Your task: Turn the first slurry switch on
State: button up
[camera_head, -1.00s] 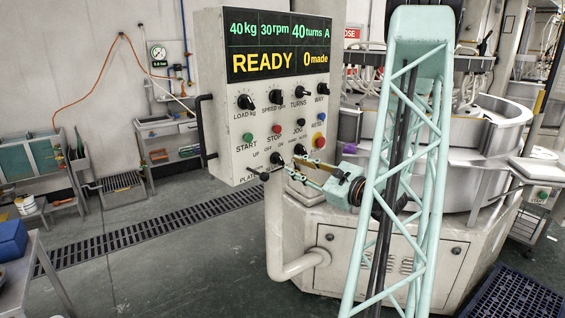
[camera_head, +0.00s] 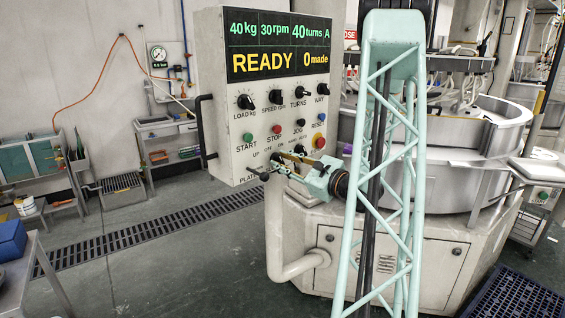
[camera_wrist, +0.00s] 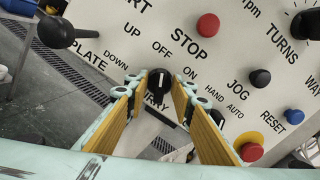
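The slurry switch (camera_wrist: 160,79) is a black rotary knob with a pale pointer mark in the wrist view. OFF and ON are printed above it, and a partly covered label ending in "URRY" is below it. Which way its pointer is set is unclear. My gripper (camera_wrist: 161,92) is open, with one yellow-padded finger on each side of the knob; contact cannot be told. In the head view my gripper (camera_head: 284,163) is at the lower part of the control panel (camera_head: 222,100), and its fingers hide the knob there.
A HAND/AUTO knob (camera_wrist: 216,118) and a red button on a yellow base (camera_wrist: 248,146) are close to the right finger. A black-balled PLATE lever (camera_wrist: 56,32) sticks out at the left. The display (camera_head: 278,48) reads READY and 0 made.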

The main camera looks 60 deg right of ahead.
jog(key=shift+c, duration=0.3)
grip_shut()
jog(key=shift+m+p, duration=0.3)
jog(key=shift+m, duration=0.1)
jog(key=m+p, duration=0.3)
jog(key=m, duration=0.2)
jog(key=shift+d+r+m+p, duration=0.1)
jog(key=shift+r+m+p, duration=0.05)
jog(key=shift+m+p, duration=0.2)
jog(key=m+p, duration=0.2)
jog(key=m, duration=0.1)
jog(key=shift+d+p, duration=0.1)
jog(key=shift+p, duration=0.2)
jog(key=shift+m+p, duration=0.85)
jog(key=shift+m, duration=0.4)
jog(key=shift+f, duration=0.2)
